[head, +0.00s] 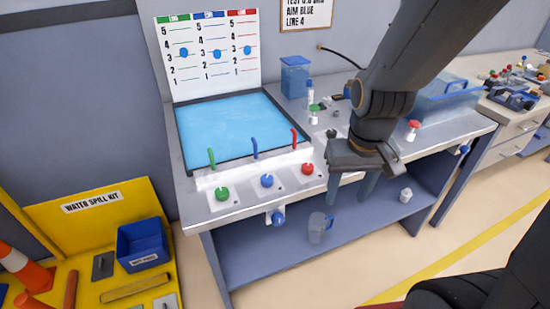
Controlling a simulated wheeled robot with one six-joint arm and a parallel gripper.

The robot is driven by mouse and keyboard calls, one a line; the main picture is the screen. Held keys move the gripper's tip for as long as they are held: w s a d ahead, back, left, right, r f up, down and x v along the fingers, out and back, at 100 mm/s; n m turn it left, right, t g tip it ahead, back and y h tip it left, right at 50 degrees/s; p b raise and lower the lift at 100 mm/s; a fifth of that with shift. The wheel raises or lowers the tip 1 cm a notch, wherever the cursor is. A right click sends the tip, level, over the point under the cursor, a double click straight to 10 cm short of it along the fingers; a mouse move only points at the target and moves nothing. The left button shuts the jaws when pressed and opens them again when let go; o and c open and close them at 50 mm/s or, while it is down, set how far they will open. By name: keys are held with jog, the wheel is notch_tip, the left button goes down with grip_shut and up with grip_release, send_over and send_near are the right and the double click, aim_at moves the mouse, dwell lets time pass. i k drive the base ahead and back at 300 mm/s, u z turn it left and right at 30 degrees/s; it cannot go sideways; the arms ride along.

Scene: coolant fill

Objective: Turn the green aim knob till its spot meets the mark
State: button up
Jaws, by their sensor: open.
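The green aim knob (222,193) sits on a white plate at the front left of the bench, below the green nozzle (211,158). Its spot and mark are too small to read. The blue knob (267,181) and red knob (307,169) are to its right. The board (212,70) behind has green, blue and red scales, each with a blue dot near 3. My gripper (350,191) is open and empty, fingers pointing down at the bench's front edge, right of the red knob and apart from the green knob.
A blue water tray (230,125) fills the bench's left half. Several small bottles and a blue container (295,77) stand behind. A blue tap (276,217) juts from the bench front; a clear jug (319,228) is on the shelf below. A yellow spill-kit stand (110,235) is at left.

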aim_at(222, 194)
jog(key=u, duration=0.3)
jog(key=i, duration=0.35)
jog(key=u, duration=0.4)
